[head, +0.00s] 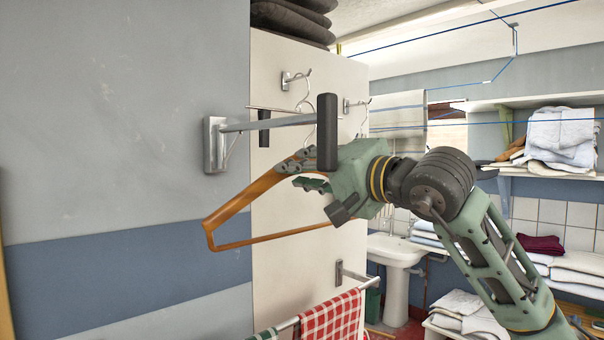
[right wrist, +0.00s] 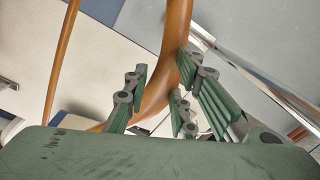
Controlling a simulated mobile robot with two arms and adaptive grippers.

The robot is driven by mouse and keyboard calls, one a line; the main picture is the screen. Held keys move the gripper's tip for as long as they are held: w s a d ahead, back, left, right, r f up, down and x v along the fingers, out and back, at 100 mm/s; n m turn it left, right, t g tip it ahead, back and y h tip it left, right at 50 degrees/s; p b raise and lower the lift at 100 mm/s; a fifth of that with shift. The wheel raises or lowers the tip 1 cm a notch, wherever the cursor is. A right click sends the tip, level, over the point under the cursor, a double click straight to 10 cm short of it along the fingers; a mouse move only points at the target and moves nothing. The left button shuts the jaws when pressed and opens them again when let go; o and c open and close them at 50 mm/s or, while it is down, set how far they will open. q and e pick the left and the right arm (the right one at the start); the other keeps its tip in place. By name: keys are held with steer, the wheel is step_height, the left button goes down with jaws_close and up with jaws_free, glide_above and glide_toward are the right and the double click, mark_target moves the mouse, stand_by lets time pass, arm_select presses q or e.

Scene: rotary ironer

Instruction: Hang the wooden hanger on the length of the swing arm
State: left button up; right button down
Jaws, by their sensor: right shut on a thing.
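The wooden hanger (head: 228,208) is held out to the left of my right gripper (head: 304,174), below the swing arm. My right gripper is shut on it; in the right wrist view the hanger's wood (right wrist: 176,38) passes between the fingers (right wrist: 165,100). The swing arm (head: 268,123) is a grey bar reaching right from a wall bracket (head: 215,146) to a dark upright end piece (head: 327,132). That end piece overlaps the gripper in the head view. The hanger's upper end is partly hidden by the gripper. My left gripper is out of view.
A white panel (head: 290,210) behind the swing arm carries metal hooks (head: 296,80). A rail with a red checked cloth (head: 330,325) is below. A sink (head: 396,250) and shelves with folded linen (head: 560,135) stand at the right. The grey wall at left is bare.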

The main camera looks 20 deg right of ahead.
mark_target(254, 192)
steer(key=shift+s+a+f+b, duration=0.45)
steer(key=shift+a+b, duration=0.05)
steer(key=shift+a, duration=0.9)
steer(key=shift+s+a+f+b, duration=0.45)
steer(key=shift+a+b, duration=0.1)
steer(key=shift+a, duration=0.8)
steer(key=shift+s+a+f+b, duration=0.45)
steer(key=shift+a+b, duration=0.05)
steer(key=shift+a, duration=0.9)
steer(key=shift+f, duration=0.2)
